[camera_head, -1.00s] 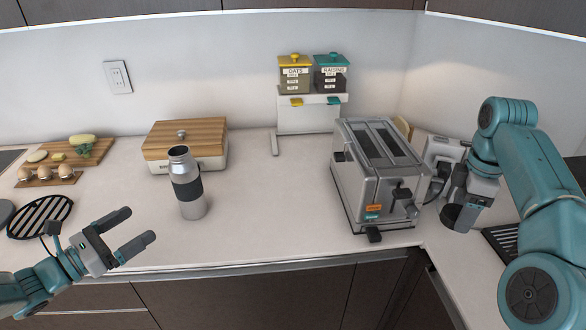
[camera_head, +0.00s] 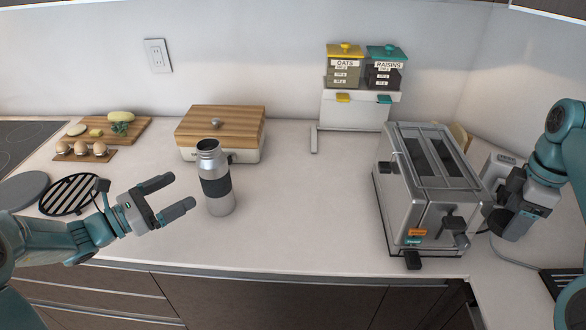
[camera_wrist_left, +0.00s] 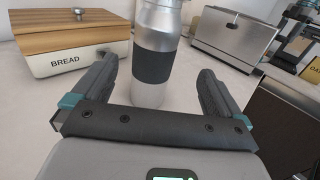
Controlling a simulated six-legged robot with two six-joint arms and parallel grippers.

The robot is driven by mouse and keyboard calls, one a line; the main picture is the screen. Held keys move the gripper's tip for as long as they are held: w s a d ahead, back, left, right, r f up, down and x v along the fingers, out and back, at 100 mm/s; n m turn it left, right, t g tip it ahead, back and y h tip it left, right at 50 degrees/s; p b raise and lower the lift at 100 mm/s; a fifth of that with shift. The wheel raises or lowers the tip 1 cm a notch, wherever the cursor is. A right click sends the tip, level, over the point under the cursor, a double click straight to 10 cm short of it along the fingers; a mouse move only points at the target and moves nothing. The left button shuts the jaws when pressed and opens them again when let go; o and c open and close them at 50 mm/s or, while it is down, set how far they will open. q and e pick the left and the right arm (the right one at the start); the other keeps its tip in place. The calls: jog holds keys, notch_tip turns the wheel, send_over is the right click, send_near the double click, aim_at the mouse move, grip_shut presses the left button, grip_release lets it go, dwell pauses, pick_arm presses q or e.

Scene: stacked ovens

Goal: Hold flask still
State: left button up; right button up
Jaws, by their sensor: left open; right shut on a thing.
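The flask (camera_head: 217,188) is a steel bottle with a dark grey band, upright on the counter left of centre. Its top looks open. My left gripper (camera_head: 182,190) is open just left of the flask, fingers pointing at it. In the left wrist view the flask (camera_wrist_left: 153,60) stands ahead, between the lines of the two open fingers; its top is cut off. My right gripper (camera_head: 508,212) is at the right, beside the toaster, shut on a dark thing that is partly hidden and too unclear to name.
A bread box (camera_head: 222,137) with a wooden lid stands behind the flask. The steel toaster (camera_head: 436,190) is to the right. Oats and raisins dispensers (camera_head: 355,109) stand at the back. Eggs, a cutting board (camera_head: 133,127) and a black trivet (camera_head: 68,196) lie left. Counter between flask and toaster is clear.

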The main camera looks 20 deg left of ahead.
aim_at(201, 178)
jog(key=shift+w, duration=0.25)
jog(key=shift+w+d+f, duration=0.1)
jog(key=shift+w, duration=0.05)
pick_arm(q)
jog(key=shift+w+d, duration=0.1)
jog(key=shift+w, duration=0.3)
jog(key=p+x, duration=0.1)
jog(key=x, duration=0.5)
jog(key=shift+w+d, duration=0.1)
pick_arm(e)
jog(key=shift+r, duration=0.7)
pick_arm(q)
jog(key=shift+w+d, duration=0.1)
jog(key=shift+w, duration=0.1)
jog(key=shift+w, duration=0.1)
pick_arm(e)
jog(key=shift+r, duration=0.1)
